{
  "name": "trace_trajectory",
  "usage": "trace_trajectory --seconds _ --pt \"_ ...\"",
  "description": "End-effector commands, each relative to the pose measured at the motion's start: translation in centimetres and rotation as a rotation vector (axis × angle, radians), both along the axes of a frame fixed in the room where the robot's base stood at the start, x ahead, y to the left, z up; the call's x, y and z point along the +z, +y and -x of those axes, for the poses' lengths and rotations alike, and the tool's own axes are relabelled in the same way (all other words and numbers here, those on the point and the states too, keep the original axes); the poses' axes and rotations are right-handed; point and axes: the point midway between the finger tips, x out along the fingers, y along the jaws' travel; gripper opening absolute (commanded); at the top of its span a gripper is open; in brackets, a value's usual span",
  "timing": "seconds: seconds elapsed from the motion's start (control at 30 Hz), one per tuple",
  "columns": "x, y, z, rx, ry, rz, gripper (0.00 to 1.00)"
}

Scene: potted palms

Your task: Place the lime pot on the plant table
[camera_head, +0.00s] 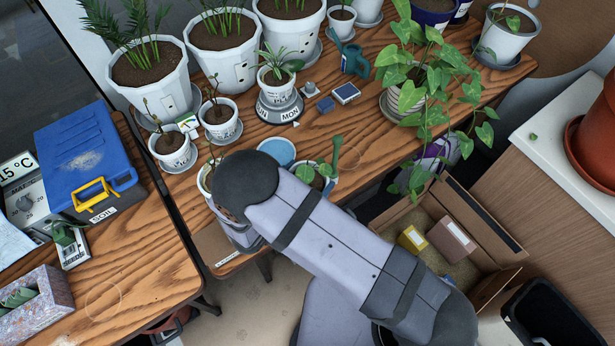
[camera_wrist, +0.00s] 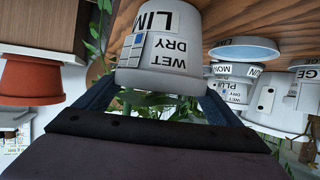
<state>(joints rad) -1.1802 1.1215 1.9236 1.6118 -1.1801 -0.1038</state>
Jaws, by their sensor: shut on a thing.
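In the wrist view, the lime pot (camera_wrist: 160,62) is a white tapered pot with printed "LIM…", "DRY" and "WET" and a small grid mark. My gripper (camera_wrist: 155,100) is shut on it, with a dark finger at each side. In the head view my arm covers the gripper's fingertips, so the grip is hidden there. The wooden plant table (camera_head: 362,150) lies under and behind my wrist. An empty blue saucer (camera_head: 277,151) is on it beside my arm. It also shows in the wrist view (camera_wrist: 245,48), with partly readable lettering on its rim.
Large palm pots (camera_head: 150,80) line the table's back. Small seedling pots (camera_head: 220,122) stand left of the saucer, and a trailing plant (camera_head: 425,75) hangs over the right edge. A plant pot on a scale (camera_head: 280,105) stands behind. An open cardboard box (camera_head: 465,235) is at right.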

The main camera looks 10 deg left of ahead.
Motion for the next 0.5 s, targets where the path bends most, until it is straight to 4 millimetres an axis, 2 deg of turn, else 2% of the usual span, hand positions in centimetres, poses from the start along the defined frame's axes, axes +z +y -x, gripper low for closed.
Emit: trace_trajectory --seconds 0.07,0.1,0.13,0.5 --pt "-0.25 0.01 -0.02 0.000 -0.002 0.001 0.49" --pt "-0.24 -0.01 0.00 0.000 0.000 0.000 0.95" --pt "-0.22 -0.01 0.01 0.000 0.000 0.000 1.00" --pt "0.19 0.11 0.16 0.001 0.000 0.000 1.00"
